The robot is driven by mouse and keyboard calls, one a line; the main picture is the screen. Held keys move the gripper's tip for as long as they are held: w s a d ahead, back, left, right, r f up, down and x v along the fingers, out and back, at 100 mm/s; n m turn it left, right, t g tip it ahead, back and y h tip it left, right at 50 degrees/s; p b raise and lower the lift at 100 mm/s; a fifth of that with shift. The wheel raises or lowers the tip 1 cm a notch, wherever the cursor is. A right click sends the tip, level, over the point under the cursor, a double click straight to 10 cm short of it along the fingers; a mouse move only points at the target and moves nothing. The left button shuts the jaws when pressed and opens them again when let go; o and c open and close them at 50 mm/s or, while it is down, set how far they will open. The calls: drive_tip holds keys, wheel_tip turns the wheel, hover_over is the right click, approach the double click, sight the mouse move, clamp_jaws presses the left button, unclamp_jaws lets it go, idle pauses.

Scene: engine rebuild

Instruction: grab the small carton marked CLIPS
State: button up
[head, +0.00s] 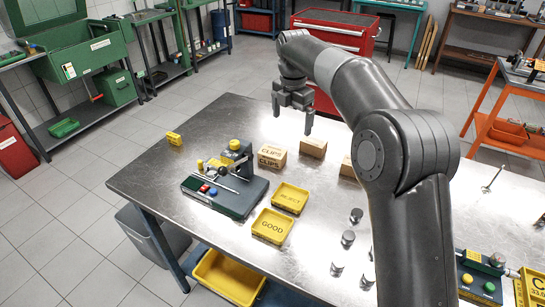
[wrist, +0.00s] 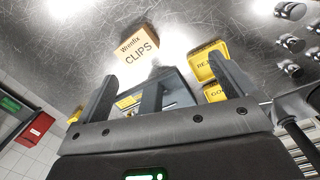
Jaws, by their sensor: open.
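The small carton marked CLIPS (head: 271,157) is a brown cardboard box standing on the metal table, left of two similar cartons. In the wrist view the CLIPS carton (wrist: 137,54) shows its printed label, above and beyond the fingers, apart from them. My gripper (head: 293,122) hangs above the table near the cartons, fingers spread, with nothing between them.
A second carton (head: 313,147) stands just right of CLIPS, and a third (head: 348,166) is partly hidden by my arm. Yellow trays REJECT (head: 290,198) and GOOD (head: 272,226) lie nearer. A green-and-grey fixture (head: 226,184) stands left of them. Metal cylinders (head: 348,238) stand at right.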

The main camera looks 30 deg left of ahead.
sight(271, 153)
drive_tip(key=a+f+n, duration=0.1)
drive_tip(key=a+f, duration=0.1)
drive_tip(key=a+f+n, duration=0.1)
drive_tip(key=a, duration=0.1)
drive_tip(key=a+f+n, duration=0.2)
drive_tip(key=a, duration=0.1)
drive_tip(key=shift+s+f+g, duration=0.25)
drive_tip(key=shift+f+g, duration=0.1)
drive_tip(key=shift+g, duration=0.05)
drive_tip(key=shift+a+f, duration=0.1)
drive_tip(key=shift+f, duration=0.2)
wheel_tip(271, 153, down, 5)
drive_tip(key=shift+r, duration=0.15)
drive_tip(key=shift+d+f, duration=0.2)
drive_tip(key=shift+f, duration=1.25)
drive_tip(key=shift+d+f, duration=0.15)
drive_tip(key=shift+f, duration=1.25)
drive_tip(key=shift+c, duration=0.6)
drive_tip(key=c, duration=0.9)
drive_tip(key=shift+c, duration=0.2)
drive_tip(key=shift+r, duration=0.15)
